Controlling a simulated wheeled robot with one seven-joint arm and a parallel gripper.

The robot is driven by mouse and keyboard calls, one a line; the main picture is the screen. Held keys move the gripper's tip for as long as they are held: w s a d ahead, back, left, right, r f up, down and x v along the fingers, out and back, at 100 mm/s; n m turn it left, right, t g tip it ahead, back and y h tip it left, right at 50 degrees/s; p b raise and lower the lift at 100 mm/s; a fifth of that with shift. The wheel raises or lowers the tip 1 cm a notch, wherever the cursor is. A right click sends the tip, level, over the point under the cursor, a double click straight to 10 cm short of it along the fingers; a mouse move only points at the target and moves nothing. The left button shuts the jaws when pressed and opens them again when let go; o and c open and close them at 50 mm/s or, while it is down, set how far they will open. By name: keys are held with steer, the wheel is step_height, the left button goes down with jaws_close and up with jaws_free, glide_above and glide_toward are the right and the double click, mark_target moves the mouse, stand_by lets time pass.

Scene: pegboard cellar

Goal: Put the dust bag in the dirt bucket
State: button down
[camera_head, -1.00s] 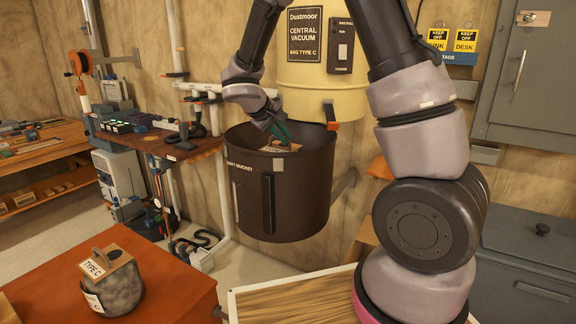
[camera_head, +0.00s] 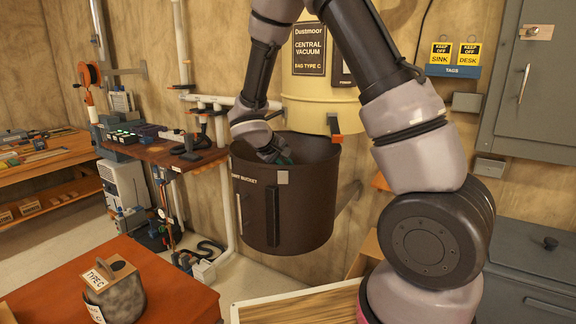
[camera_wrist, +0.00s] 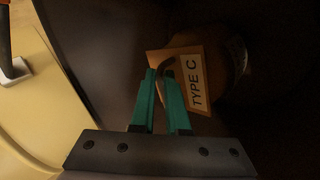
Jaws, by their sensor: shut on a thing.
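The dirt bucket (camera_head: 308,205) is a dark brown open bin, labelled on its front, below the cream vacuum drum. My gripper (camera_wrist: 163,78) reaches down inside it, with its teal fingers shut on the cardboard collar of a dust bag (camera_wrist: 190,62) marked TYPE C. The bag's rounded body shows dimly in the dark bucket in the wrist view. I cannot tell whether it touches the bottom. In the head view the gripper (camera_head: 282,156) is partly hidden by the rim and the bag is hidden. Another grey dust bag (camera_head: 122,298) with a TYPE C collar stands on the red table.
The cream central vacuum drum (camera_head: 312,90) hangs just above and behind the bucket. The red table top (camera_head: 182,290) is at the lower left, and a wood-topped surface (camera_head: 295,308) is in front. A cluttered wall shelf (camera_head: 165,152) is left of the bucket.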

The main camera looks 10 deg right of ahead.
steer(key=shift+f, duration=0.2)
steer(key=c, duration=0.9)
jaws_free()
steer(key=shift+r, duration=0.2)
steer(key=v, duration=1.2)
steer(key=shift+s+d+r+m+t+y, duration=0.35)
steer(key=shift+s+d+r+m+y, duration=1.35)
steer(key=shift+s+r, duration=1.35)
steer(key=shift+s+d+r+m+t+y, duration=0.3)
steer(key=shift+s+d+r+m+y, duration=1.4)
steer(key=shift+s, duration=2.15)
steer(key=shift+s+d+r+m+t+y, duration=0.35)
steer(key=shift+s+d+r+m+y, duration=0.65)
steer(key=shift+s+d+r, duration=1.75)
